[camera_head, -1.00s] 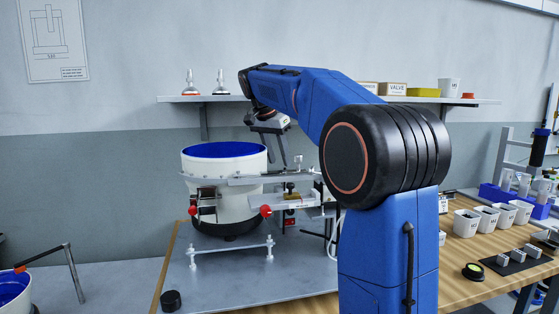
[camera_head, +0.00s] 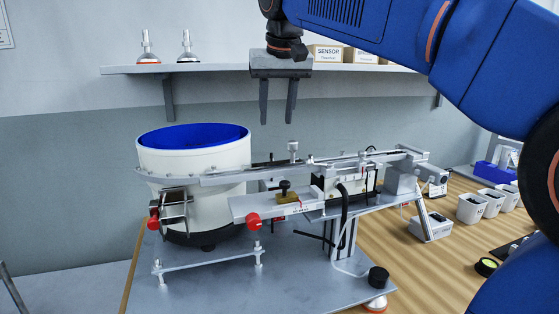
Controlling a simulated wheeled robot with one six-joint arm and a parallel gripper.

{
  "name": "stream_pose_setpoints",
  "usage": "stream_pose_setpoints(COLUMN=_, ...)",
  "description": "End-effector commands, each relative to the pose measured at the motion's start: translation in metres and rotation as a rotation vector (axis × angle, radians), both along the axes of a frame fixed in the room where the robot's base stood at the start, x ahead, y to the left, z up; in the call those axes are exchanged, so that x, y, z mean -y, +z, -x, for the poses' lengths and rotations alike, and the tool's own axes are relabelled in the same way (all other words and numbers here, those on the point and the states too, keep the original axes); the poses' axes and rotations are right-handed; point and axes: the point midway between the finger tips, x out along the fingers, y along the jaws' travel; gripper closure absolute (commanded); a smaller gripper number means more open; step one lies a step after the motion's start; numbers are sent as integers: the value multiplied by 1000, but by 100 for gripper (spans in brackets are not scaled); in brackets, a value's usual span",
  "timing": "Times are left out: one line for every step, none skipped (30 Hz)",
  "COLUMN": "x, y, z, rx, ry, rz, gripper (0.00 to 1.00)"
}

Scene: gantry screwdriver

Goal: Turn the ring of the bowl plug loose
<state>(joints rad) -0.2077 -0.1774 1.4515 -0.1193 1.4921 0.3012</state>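The white feeder bowl (camera_head: 195,155) with a blue inside stands on a grey metal plate (camera_head: 215,290). Red knobs show beside it: a left red knob (camera_head: 153,223) at the bowl's lower front and a right red knob (camera_head: 253,220) at the end of a metal bar. I cannot make out which part is the bowl plug or its ring. A black cable (camera_head: 343,215) hangs beside the track unit. My gripper (camera_head: 278,122) points down, its two fingers apart with nothing between them. It appears above and right of the bowl, in front of the wall, touching nothing.
A metal track (camera_head: 270,172) runs right from the bowl. A black knob-like cylinder (camera_head: 378,276) sits at the plate's right front. White bins (camera_head: 472,208) stand on the wooden table at right.

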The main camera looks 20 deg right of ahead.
Motion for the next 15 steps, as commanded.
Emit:
stream_pose_setpoints(x=1, y=-8, z=-2, rx=-3, ry=-1, rz=0, gripper=61)
stream_pose_setpoints(x=1, y=-12, z=-4, rx=-3, ry=-1, rz=0, gripper=61)
stream_pose_setpoints(x=1, y=-18, z=-7, rx=-3, ry=-2, rz=0, gripper=61)
stream_pose_setpoints(x=2, y=-23, z=-9, rx=-4, ry=-3, rz=1, gripper=61)
stream_pose_setpoints(x=2, y=-28, z=-11, rx=-3, ry=-2, rz=0, gripper=61)
stream_pose_setpoints(x=2, y=-34, z=-14, rx=-4, ry=-3, rz=1, gripper=61)
stream_pose_setpoints(x=2, y=-40, z=-16, rx=-4, ry=-3, rz=1, gripper=61)
stream_pose_setpoints(x=3, y=-45, z=-18, rx=-3, ry=-4, rz=0, gripper=61)
stream_pose_setpoints(x=3, y=-51, z=-20, rx=-4, ry=-4, rz=0, gripper=61)
stream_pose_setpoints(x=3, y=-56, z=-23, rx=-3, ry=-4, rz=0, gripper=61)
stream_pose_setpoints(x=4, y=-61, z=-24, rx=-3, ry=-4, rz=0, gripper=61)
stream_pose_setpoints(x=4, y=-67, z=-27, rx=-4, ry=-4, rz=0, gripper=61)
stream_pose_setpoints(x=4, y=-73, z=-29, rx=-3, ry=-4, rz=0, gripper=61)
stream_pose_setpoints(x=4, y=-77, z=-31, rx=-4, ry=-4, rz=0, gripper=61)
stream_pose_setpoints(x=5, y=-84, z=-34, rx=-3, ry=-4, rz=0, gripper=61)
